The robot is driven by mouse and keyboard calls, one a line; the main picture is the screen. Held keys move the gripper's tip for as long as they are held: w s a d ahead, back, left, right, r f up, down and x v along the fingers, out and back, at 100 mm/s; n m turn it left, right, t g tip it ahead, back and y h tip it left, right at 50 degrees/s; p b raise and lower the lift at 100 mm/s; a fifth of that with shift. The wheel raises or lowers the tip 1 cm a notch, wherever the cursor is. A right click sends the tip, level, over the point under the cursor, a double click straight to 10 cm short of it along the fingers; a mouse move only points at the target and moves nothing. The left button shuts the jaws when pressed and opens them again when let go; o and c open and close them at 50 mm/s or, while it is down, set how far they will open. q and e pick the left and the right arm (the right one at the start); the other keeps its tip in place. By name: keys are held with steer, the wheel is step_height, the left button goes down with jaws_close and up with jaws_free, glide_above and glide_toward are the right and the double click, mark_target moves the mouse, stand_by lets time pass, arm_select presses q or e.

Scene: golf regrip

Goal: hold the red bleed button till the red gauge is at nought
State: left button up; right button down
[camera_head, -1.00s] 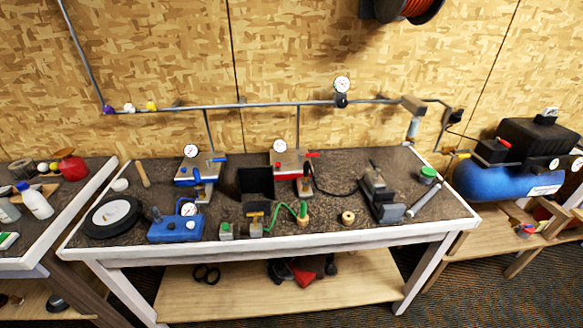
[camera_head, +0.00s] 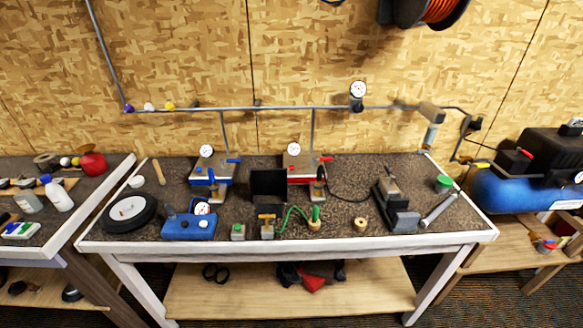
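The red station (camera_head: 304,167) stands at the back middle of the workbench. Its white-faced red gauge (camera_head: 294,149) sits on top, with a needle too small to read. A red lever (camera_head: 327,159) sticks out to the right of the station. I cannot pick out the red bleed button at this size; the front of the station is partly screened by a grey-and-tan fitting (camera_head: 319,184). Neither of my grippers is in view.
On the workbench (camera_head: 290,241) are a similar blue station (camera_head: 201,170), a black box (camera_head: 268,184), a wheel (camera_head: 129,211), a blue gauge unit (camera_head: 189,227), a green hose (camera_head: 292,214) and a grey vise (camera_head: 396,205). A blue compressor (camera_head: 512,191) stands right.

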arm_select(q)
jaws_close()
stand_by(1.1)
